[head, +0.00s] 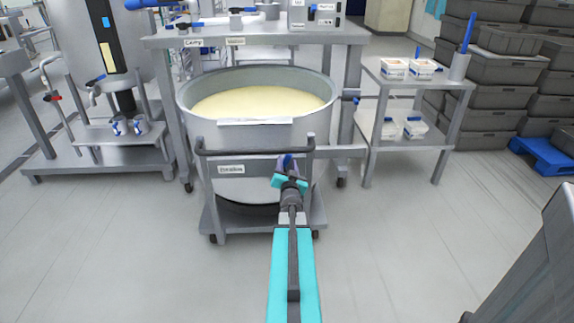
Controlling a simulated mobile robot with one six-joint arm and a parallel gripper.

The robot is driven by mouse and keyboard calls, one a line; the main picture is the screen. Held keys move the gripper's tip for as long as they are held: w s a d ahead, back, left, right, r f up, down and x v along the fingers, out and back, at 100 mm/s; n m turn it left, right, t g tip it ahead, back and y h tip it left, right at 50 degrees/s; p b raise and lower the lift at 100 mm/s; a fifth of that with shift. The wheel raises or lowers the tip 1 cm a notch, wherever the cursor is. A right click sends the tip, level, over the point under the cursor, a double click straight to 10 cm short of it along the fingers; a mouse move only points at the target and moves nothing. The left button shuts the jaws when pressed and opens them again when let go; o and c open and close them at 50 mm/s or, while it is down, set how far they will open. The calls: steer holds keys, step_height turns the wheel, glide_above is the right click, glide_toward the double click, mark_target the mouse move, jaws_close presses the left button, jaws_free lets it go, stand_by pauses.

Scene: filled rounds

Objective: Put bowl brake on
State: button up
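The large steel bowl (200,135), filled with a pale yellow mass, stands on a grey wheeled trolley (262,218) with a push bar (245,152) across its front. The trolley's front right wheel (315,234) shows beside my arm.
A steel table (350,34) stands behind the bowl. A shelf cart (440,84) with tubs is at the right, with stacked grey crates (500,95) beyond it. A machine on a low platform (100,160) is at the left. The floor in front is clear, apart from a grey object (535,265) at bottom right.

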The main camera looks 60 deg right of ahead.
steer(key=shift+c, duration=0.5)
jaws_close()
steer(key=shift+w+a, duration=0.1)
steer(key=shift+w, duration=0.1)
